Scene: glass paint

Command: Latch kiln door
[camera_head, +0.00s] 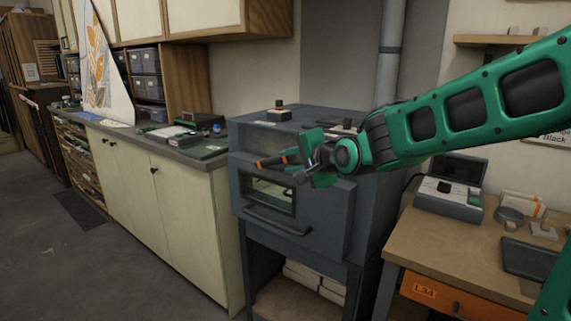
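The kiln (365,195) is a blue-grey box on a dark stand in the middle of the head view. Its door (318,212) is on the front, with a small window (268,195) and a long bar handle (275,222) below it. The door looks closed or nearly so; I cannot tell if it is flush. My gripper (275,162) is in front of the upper part of the door, above the window. Dark and orange parts show at its tip; I cannot separate fingers from any latch there. The latch is not clearly visible, and contact cannot be told.
A cream cabinet with a grey counter (215,153) stands left of the kiln. A wooden table (445,250) with a grey device (450,195) stands at the right. A flue pipe (388,65) rises behind the kiln.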

